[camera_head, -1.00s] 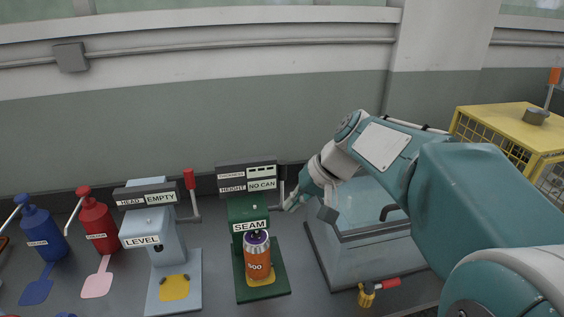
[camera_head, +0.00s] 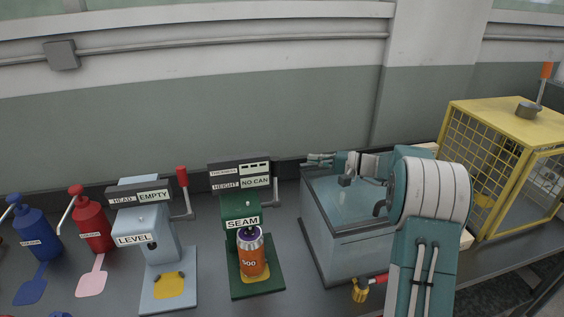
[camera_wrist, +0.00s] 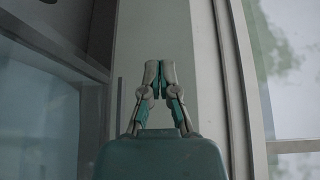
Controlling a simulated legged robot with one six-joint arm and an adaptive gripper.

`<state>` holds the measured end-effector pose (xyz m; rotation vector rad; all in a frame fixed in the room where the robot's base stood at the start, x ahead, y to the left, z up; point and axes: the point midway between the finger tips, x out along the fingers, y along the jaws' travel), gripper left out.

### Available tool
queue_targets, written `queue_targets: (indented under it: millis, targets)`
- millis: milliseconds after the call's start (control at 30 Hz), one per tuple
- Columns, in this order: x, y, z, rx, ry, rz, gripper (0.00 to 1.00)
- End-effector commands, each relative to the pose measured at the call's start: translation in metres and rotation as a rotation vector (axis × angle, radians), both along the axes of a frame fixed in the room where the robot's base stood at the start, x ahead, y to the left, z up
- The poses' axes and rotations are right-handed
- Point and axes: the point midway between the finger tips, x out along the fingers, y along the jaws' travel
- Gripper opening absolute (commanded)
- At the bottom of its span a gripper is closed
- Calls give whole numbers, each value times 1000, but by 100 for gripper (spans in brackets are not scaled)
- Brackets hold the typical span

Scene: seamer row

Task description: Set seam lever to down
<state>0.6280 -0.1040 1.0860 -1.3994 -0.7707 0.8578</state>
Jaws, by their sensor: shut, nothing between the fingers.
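The green seamer (camera_head: 240,208), labelled SEAM, stands in the middle of the bench. Its display above reads NO CAN. An orange can (camera_head: 252,258) with a purple top stands upright on its base. A thin grey lever part shows faintly at the seamer's right side; its handle and whether it is up or down cannot be made out. My gripper (camera_head: 312,160) is right of the seamer, above the back left of a glass-topped box, pointing left and apart from the seamer. In the wrist view its fingers (camera_wrist: 160,66) are together and hold nothing.
The glass-topped box (camera_head: 340,240) stands right of the seamer, with a yellow cage (camera_head: 500,110) beyond. The pale blue LEVEL machine (camera_head: 150,235) with a red-handled lever (camera_head: 183,178) stands left. Red (camera_head: 92,225) and blue (camera_head: 38,230) bottles are further left.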

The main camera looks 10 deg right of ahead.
Motion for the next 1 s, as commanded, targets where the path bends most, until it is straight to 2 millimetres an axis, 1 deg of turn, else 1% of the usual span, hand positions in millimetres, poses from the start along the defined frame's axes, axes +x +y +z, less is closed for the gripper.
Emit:
queue_targets:
  millis: [33, 100, 233, 733, 800, 1000]
  targets:
    - [2, -3, -2, 12, -5, -7, 0]
    - [4, -4, -2, 19, -10, -11, 0]
    - [10, 6, -2, 19, -10, -10, 0]
    - [55, 86, -4, 16, -10, -8, 0]
    - [42, 84, -3, 18, -8, -12, 0]
    - [21, 88, -2, 18, -8, -11, 0]
